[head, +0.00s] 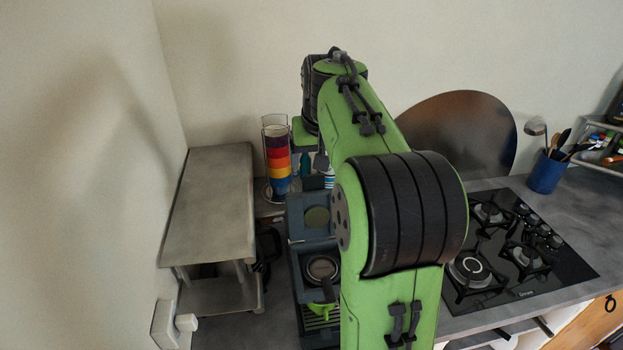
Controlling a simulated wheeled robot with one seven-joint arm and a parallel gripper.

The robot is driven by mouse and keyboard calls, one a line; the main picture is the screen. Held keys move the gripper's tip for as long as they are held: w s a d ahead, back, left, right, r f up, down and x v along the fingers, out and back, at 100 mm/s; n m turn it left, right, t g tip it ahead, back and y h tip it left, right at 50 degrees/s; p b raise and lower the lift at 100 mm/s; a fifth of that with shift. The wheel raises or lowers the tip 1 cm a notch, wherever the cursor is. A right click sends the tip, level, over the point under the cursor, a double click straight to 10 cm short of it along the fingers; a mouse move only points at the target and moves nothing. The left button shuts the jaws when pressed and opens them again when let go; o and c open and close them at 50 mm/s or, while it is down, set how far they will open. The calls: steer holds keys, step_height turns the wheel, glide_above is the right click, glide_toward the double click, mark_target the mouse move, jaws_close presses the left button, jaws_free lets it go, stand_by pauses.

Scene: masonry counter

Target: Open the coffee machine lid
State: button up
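The coffee machine (297,262) is a blue-grey box on the counter, left of and partly behind my green and black arm. Below that are a round dark metal part with a handle (323,268) and a green piece over a slotted tray. I cannot tell the lid from the top or whether it is raised; my arm covers the machine's right side. My gripper (320,162) shows only as a small dark part below the wrist, above the machine's back. Its fingers are too hidden to judge.
A rack of stacked coloured cups (277,160) stands behind the machine. A grey metal shelf (207,205) is close on its left, by the wall. A gas hob (515,245), a blue utensil pot (545,172) and a dark round board (455,135) are on the right.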

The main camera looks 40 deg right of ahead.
mark_target(313, 177)
steer(key=x, duration=0.8)
